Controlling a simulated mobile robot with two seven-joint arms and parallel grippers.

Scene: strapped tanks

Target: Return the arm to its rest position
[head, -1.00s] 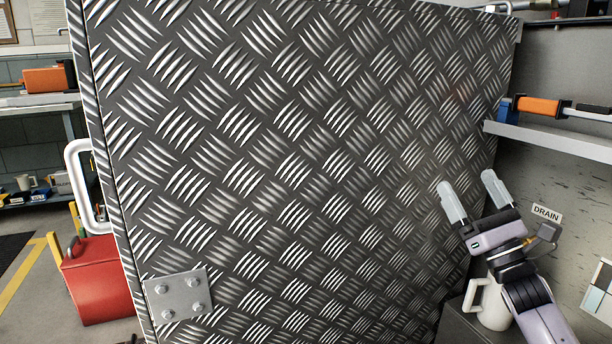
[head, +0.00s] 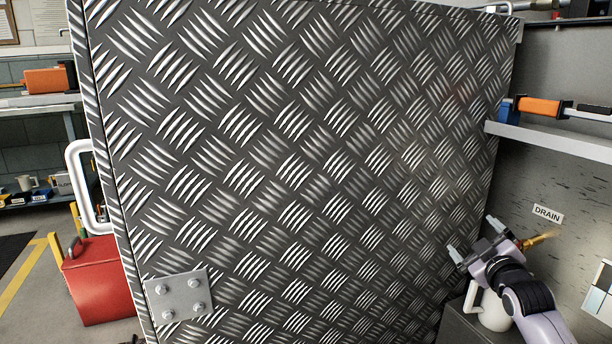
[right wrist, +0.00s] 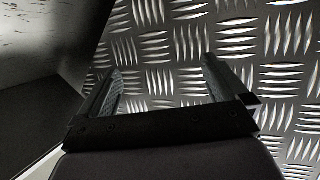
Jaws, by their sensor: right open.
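My right gripper (head: 474,238) is at the lower right of the head view, in front of the large diamond-plate panel (head: 300,150). Its two fingers are spread with nothing between them. In the right wrist view the open fingers (right wrist: 163,82) point toward the diamond plate (right wrist: 160,50), with a gap between them. A brass fitting (head: 540,240) shows just right of the gripper, below the DRAIN label (head: 547,214). My left gripper is not in view.
A white mug (head: 493,312) stands on a dark surface below my right arm, partly hidden by it. A grey shelf (head: 560,142) with an orange-and-blue tool (head: 540,107) is above right. A red box (head: 95,280) stands on the floor at left.

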